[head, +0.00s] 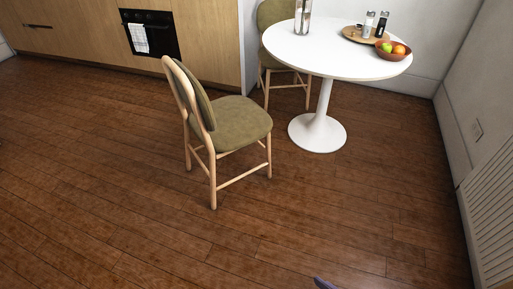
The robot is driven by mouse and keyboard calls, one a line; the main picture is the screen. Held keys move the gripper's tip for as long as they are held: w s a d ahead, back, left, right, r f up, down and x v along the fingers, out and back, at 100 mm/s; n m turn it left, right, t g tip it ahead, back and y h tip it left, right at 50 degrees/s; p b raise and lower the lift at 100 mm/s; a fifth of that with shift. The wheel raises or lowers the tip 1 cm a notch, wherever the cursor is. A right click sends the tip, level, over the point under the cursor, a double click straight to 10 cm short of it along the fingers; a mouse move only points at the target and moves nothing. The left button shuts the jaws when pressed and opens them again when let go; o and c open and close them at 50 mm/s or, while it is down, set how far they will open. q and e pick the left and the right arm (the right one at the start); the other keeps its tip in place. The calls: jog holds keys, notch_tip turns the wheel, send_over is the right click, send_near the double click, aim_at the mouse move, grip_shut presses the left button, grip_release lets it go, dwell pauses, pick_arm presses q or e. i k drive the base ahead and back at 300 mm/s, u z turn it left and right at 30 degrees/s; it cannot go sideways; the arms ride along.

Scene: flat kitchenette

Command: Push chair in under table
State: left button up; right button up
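A wooden chair with an olive seat (232,122) stands upright on the floor, left of and nearer than the table. Its olive backrest (190,95) is on the left, and the seat faces right, toward the table. The round white table (335,58) stands on one central pedestal with a round base (317,133). The chair's seat is apart from the pedestal, with bare floor between them. Neither gripper can be made out; only a small dark purplish piece shows at the bottom edge, and I cannot tell what it is.
A second olive chair (276,80) stands behind the table by the wall. The table holds a glass vase (302,17), a fruit bowl (393,52) and a wooden tray with shakers. Cabinets with an oven (150,34) line the back left. The wooden floor in front is clear.

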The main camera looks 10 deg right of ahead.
aim_at(223, 126)
jog(key=u, duration=0.35)
jog(key=i, duration=2.05)
jog(key=z, duration=0.35)
